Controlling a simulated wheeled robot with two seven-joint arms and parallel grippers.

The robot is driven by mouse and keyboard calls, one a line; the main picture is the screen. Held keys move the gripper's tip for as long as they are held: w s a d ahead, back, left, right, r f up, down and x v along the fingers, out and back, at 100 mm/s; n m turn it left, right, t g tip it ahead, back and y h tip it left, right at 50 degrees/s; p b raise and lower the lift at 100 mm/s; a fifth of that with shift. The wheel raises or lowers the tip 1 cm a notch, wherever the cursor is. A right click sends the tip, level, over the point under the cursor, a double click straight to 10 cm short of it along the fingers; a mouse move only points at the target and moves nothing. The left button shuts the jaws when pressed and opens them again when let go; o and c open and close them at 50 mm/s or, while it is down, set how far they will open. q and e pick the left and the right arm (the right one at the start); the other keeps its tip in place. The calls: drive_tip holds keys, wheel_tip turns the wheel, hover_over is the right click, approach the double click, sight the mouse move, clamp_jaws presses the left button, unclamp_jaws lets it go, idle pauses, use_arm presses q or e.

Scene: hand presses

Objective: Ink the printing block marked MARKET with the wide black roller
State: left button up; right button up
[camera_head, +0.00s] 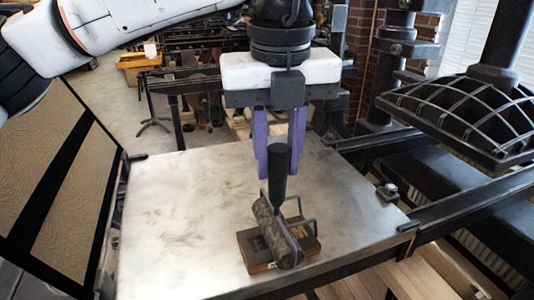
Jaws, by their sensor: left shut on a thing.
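My left gripper (280,160) comes down from the top centre with purple fingers. It is shut on the black upright handle of the roller (272,222). The roller has a dark grey, worn-looking cylinder and a bent metal frame, and it is over the printing block (256,250). The block is a dark brown slab with pale lettering, lying on the metal press bed (180,235). The roller hides most of its top, so I cannot read the full word. The cylinder appears to rest on the block, but contact is hard to tell. My right gripper is not in view.
A black ribbed press plate (465,110) hangs at the right over dark rails (420,205). A hinged frame with tan panels (60,170) stands at the left edge of the bed. The bed is clear left of and behind the block.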

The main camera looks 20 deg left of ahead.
use_arm(q)
drive_tip(key=shift+w+d+p, duration=1.2)
drive_tip(key=shift+w+d, duration=0.35)
drive_tip(key=shift+d, duration=0.75)
drive_tip(key=shift+s+a+f+b, duration=0.1)
drive_tip(key=shift+s+a+b, duration=0.5)
drive_tip(key=shift+a+b, duration=0.25)
drive_tip(key=shift+s+a+b, duration=0.55)
drive_tip(key=shift+a+b, duration=0.2)
drive_tip(key=shift+a, duration=0.15)
drive_tip(key=shift+s+a+f+b, duration=0.1)
drive_tip(key=shift+s+a+b, duration=0.5)
drive_tip(key=shift+a+b, duration=0.25)
drive_tip(key=shift+s+a+r, duration=0.15)
drive_tip(key=shift+s+a, duration=0.1)
drive_tip(key=shift+a, duration=0.1)
drive_tip(key=shift+s+a+r+b, duration=0.1)
drive_tip(key=shift+s+a+b, duration=0.7)
drive_tip(key=shift+a+b, duration=0.25)
